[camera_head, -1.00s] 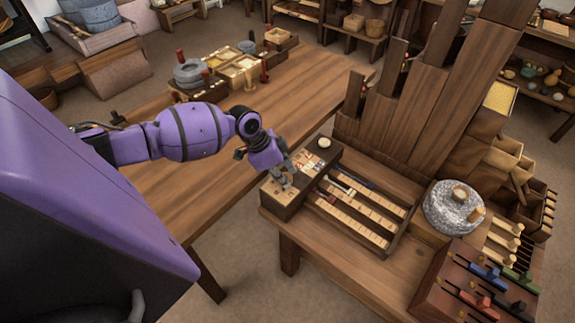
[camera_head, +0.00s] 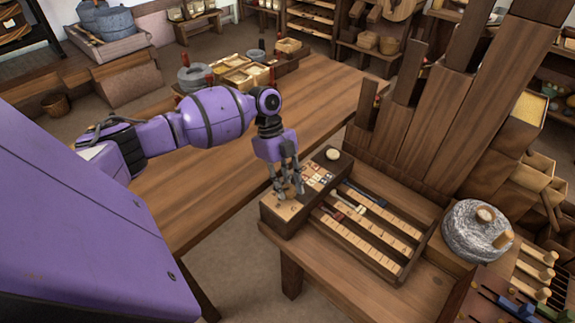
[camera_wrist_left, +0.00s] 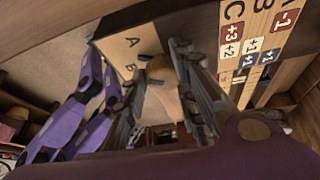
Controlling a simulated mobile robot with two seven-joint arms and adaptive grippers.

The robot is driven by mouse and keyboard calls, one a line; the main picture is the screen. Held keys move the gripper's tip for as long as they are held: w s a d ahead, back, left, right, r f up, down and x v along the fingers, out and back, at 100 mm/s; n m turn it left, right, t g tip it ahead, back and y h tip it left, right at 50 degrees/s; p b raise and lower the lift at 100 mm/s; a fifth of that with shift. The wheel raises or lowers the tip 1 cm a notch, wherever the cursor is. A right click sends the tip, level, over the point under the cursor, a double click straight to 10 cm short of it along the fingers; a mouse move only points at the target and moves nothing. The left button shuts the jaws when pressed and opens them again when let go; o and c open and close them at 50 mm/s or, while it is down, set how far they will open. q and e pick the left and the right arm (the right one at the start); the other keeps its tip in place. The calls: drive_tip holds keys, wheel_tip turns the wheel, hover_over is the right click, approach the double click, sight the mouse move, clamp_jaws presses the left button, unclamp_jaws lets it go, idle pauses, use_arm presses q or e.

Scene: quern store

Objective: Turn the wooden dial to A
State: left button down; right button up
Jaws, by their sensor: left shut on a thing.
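My left gripper (camera_head: 289,190) reaches down onto the left end of a dark wooden box (camera_head: 283,217). In the left wrist view its fingers (camera_wrist_left: 166,72) are shut on the wooden dial (camera_wrist_left: 162,84), a pale knob mostly hidden between them. The dial's pale plate (camera_wrist_left: 118,47) carries the letters A (camera_wrist_left: 132,42) and B (camera_wrist_left: 131,68) on the side seen. A small dark mark beside the knob may be its pointer, but I cannot tell which letter it faces. My right gripper is in neither view.
A lettered scoreboard (camera_wrist_left: 243,38) with numbered tiles is beside the dial. A pale round knob (camera_head: 333,154) sits at the box's far end. Slotted tracks (camera_head: 372,228) lie to the right, then a stone quern (camera_head: 474,231). Tall wooden boards (camera_head: 425,138) rise behind.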

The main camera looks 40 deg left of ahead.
use_arm(q)
drive_tip(key=m, duration=0.1)
drive_tip(key=m+g+b, duration=0.1)
drive_tip(key=m, duration=0.1)
drive_tip(key=shift+d+f+y, duration=0.15)
drive_tip(key=shift+y, duration=0.15)
drive_tip(key=shift+m+g+b, duration=0.3)
drive_tip(key=shift+m+b, duration=0.05)
drive_tip(key=shift+m, duration=0.55)
drive_tip(key=shift+m+y, duration=0.3)
drive_tip(key=c, duration=1.7)
unclamp_jaws()
drive_tip(key=shift+o, duration=0.9)
drive_tip(key=shift+s+a, duration=0.1)
drive_tip(key=shift+a, duration=0.1)
